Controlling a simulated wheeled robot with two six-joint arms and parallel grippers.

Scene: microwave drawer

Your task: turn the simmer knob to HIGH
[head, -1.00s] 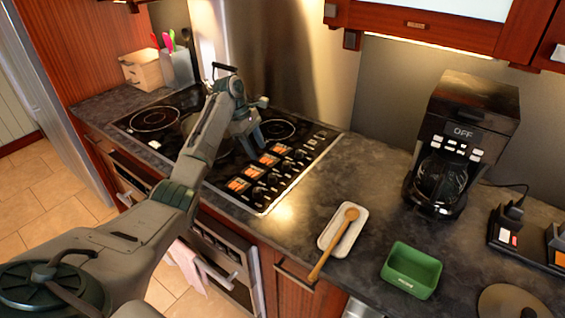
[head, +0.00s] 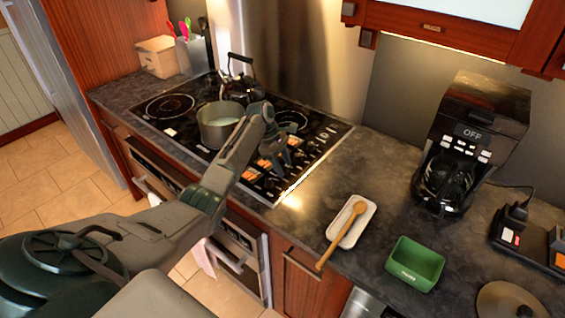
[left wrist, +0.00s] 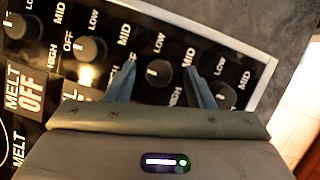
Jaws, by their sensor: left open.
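My left gripper (head: 277,160) is over the control panel on the right side of the cooktop. In the left wrist view, its open fingers (left wrist: 160,80) stand either side of a black knob (left wrist: 158,72), with no clear contact. This knob's white mark points left, away from its LOW, MID and HIGH labels. Another knob (left wrist: 90,48) and one more (left wrist: 18,25) lie to the left, and a fourth (left wrist: 222,95) is to the right. One display reads MELT OFF (left wrist: 30,95). My gripper hides the other displays, so I cannot tell which knob is simmer. My right gripper is not in view.
A pot (head: 219,125) and a black kettle (head: 241,90) stand on the cooktop, left of and behind my left gripper. A spoon rest with a wooden spoon (head: 345,232), a green bin (head: 413,264) and a coffee maker (head: 465,145) are on the counter to the right.

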